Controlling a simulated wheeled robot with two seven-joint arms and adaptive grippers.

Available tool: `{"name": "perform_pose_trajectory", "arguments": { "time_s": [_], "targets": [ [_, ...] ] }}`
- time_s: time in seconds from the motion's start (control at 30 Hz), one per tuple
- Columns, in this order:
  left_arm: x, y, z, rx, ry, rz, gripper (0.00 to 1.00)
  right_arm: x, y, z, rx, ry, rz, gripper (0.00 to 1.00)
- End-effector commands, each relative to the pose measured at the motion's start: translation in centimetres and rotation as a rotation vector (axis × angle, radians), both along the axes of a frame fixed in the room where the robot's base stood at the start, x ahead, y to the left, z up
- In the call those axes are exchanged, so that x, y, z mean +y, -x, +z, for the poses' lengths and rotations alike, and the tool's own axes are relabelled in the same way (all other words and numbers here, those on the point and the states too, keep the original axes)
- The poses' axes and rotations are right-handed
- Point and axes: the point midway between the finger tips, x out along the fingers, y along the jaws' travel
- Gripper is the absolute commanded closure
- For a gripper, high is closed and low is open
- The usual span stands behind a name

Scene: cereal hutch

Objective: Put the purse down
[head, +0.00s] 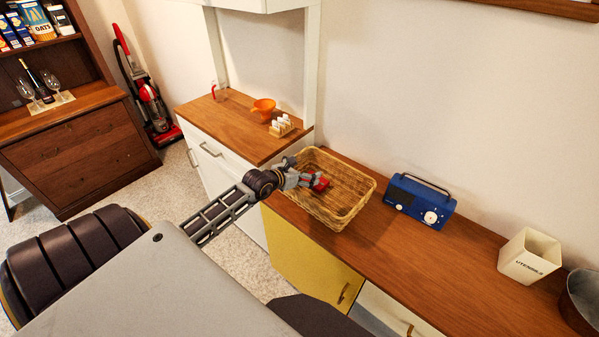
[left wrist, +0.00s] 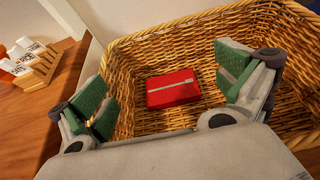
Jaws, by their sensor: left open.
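The red purse (left wrist: 173,88) lies on the floor of the wicker basket (left wrist: 282,100), with a pale strip across its top. In the head view the purse (head: 320,184) shows as a small red patch just past my fingers, inside the basket (head: 345,209). My left gripper (head: 303,178) reaches over the basket's left side. In the left wrist view its green-padded fingers (left wrist: 165,88) are spread wide, one to each side of the purse and apart from it. My right gripper is not in view.
The basket stands on a wooden counter (head: 422,262). A blue radio (head: 419,201) is right of it, and a white utensils pot (head: 528,256) stands farther right. A toast rack (head: 281,126) and orange cup (head: 263,108) are on the left worktop.

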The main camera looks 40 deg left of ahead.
Motion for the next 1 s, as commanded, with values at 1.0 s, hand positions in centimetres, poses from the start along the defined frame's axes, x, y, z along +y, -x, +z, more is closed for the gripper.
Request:
{"name": "perform_pose_trajectory", "arguments": {
  "time_s": [1.0],
  "targets": [
    [0.3,2.5,1.1,-0.001,0.001,0.0,0.0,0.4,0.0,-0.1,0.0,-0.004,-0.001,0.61]
  ]
}}
